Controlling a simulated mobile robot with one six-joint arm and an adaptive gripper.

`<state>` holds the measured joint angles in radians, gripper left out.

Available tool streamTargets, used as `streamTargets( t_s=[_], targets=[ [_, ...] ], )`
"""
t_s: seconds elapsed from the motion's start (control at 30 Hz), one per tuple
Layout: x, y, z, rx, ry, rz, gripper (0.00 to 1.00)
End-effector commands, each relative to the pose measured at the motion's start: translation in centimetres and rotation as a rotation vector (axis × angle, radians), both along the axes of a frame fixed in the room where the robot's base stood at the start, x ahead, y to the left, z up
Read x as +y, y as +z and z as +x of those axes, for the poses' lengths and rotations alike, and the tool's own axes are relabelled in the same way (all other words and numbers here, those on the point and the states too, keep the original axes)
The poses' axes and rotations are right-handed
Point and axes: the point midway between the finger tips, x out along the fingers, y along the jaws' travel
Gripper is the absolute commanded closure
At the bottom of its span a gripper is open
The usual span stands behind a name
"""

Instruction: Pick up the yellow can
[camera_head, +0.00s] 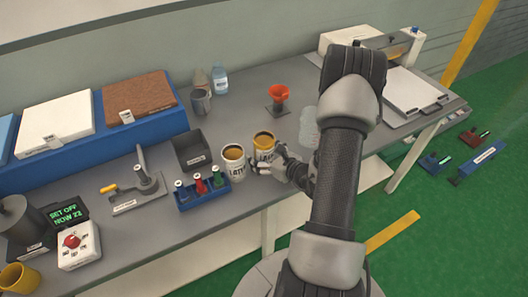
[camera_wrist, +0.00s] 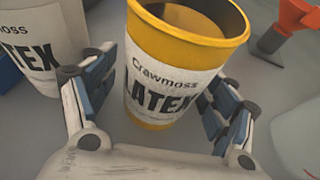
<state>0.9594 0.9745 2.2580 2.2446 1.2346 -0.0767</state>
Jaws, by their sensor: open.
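The yellow can (camera_head: 264,143) stands upright on the grey workbench, with a white label reading "Crawmoss LATEX" and an open top showing dark yellow contents. In the wrist view the can (camera_wrist: 175,65) stands between the two fingers of my gripper (camera_wrist: 160,108). The fingers are spread on either side of it, and the left one shows a gap to the can. The right finger is close to the can's side; I cannot tell if it touches. In the head view my gripper (camera_head: 268,163) is at the can's near right side, and my arm hides part of the bench.
A white latex can (camera_head: 233,163) stands close on the left, also in the wrist view (camera_wrist: 35,45). A rack of colored bottles (camera_head: 203,191) is further left. An orange funnel on a stand (camera_head: 278,97) is behind, and a translucent container (camera_head: 308,127) is to the right.

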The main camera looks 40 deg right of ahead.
Motion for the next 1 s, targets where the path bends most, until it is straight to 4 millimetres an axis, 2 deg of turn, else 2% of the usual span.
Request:
streamTargets(
  t_s=[0.2,1.0],
  targets=[
    [-0.01,0.01,0.03,0.001,0.0,0.001,0.22],
    [0.0,0.0,0.0,0.001,0.0,0.0,0.75]
  ],
)
